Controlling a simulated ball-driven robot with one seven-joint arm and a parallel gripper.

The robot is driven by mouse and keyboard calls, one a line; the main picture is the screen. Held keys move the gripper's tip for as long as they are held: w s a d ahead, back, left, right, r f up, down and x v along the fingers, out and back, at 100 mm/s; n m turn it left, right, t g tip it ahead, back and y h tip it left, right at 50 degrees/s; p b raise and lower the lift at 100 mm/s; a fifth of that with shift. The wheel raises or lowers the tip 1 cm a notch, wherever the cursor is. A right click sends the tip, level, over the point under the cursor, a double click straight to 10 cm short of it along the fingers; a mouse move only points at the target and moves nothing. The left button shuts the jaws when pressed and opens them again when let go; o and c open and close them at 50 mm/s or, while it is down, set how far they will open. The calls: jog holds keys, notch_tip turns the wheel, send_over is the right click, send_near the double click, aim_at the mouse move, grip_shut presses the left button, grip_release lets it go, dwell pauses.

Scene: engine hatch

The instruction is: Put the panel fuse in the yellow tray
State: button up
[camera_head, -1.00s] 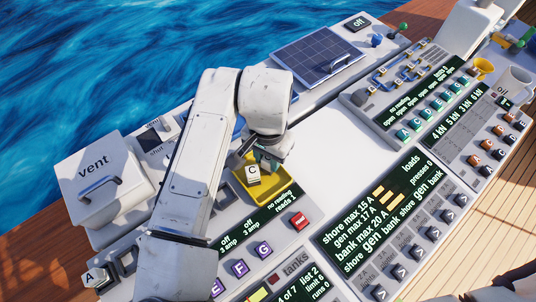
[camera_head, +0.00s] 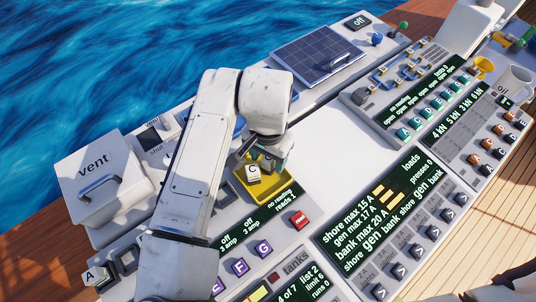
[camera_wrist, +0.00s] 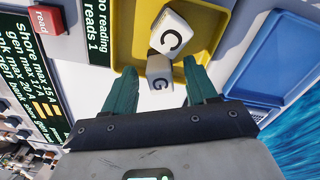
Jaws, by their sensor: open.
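The yellow tray (camera_head: 262,191) lies below my gripper (camera_head: 269,167) in the head view and fills the upper middle of the wrist view (camera_wrist: 208,28). A pale block marked C (camera_head: 253,174) is at the tray; it shows in the wrist view (camera_wrist: 171,32) tilted inside it. I cannot tell which block is the panel fuse, nor whether the G block rests fully on the tray floor.
A blue tray (camera_wrist: 270,60) is beside the yellow one. A red "read" button (camera_head: 301,219) and dark displays border it. The vent box (camera_head: 97,175) stands at left. The white surface (camera_head: 340,145) to the right is clear.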

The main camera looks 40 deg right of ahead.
notch_tip(320, 180, up, 12)
jog(key=b, duration=0.1)
dwell(0.8)
